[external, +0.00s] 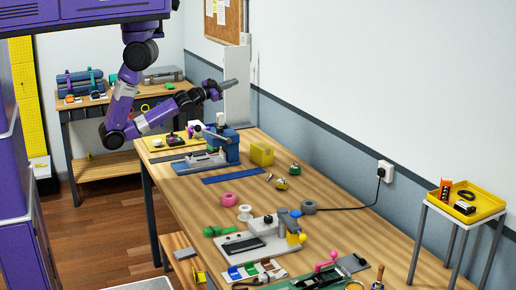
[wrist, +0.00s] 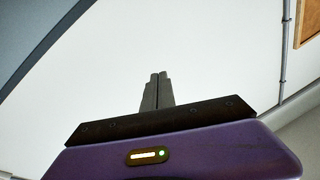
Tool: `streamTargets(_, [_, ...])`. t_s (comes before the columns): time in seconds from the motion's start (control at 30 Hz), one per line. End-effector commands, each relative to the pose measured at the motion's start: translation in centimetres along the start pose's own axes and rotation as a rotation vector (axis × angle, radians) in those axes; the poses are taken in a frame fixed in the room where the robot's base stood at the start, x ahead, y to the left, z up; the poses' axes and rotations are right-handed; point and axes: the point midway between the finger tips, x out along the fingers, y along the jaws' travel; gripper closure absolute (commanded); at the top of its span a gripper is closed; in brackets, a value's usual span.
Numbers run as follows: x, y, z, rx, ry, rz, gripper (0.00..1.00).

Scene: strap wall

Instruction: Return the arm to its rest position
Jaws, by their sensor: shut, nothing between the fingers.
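My purple arm (external: 122,100) reaches from the upper left and bends over the far end of the long wooden table (external: 330,217). My gripper (external: 232,83) is up in the air above the table, pointing right toward the wall. In the wrist view, my gripper (wrist: 158,77) has its two fingers together, with nothing between them. Only the white wall (wrist: 205,50) lies behind the fingers there.
A blue and grey device (external: 224,143) stands on the table below my gripper. A second device (external: 265,233), spools and small tools lie nearer. A pinboard (external: 224,19) hangs on the wall. A side stool holds a yellow tray (external: 488,203).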

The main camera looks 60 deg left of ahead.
Motion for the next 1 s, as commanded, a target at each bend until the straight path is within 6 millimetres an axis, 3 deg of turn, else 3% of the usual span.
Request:
streamTargets(0.03, [-1.9,0.8,1.4,0.011,-0.031,0.038,1.00])
streamTargets(0.2, [-8.6,3.9,4.7,-0.005,-0.120,0.153,1.00])
streamTargets(0.33, [-14.2,6.0,6.4,-0.052,-0.196,0.214,1.00])
streamTargets(0.5, [-21.0,8.4,7.1,-0.148,-0.292,0.248,1.00])
streamTargets(0.7, [-26.3,10.1,6.4,-0.251,-0.372,0.238,1.00])
streamTargets(0.93, [-30.8,11.7,5.0,-0.362,-0.452,0.195,1.00])
streamTargets(1.0, [-30.8,12.3,7.0,-0.354,-0.440,0.200,1.00])
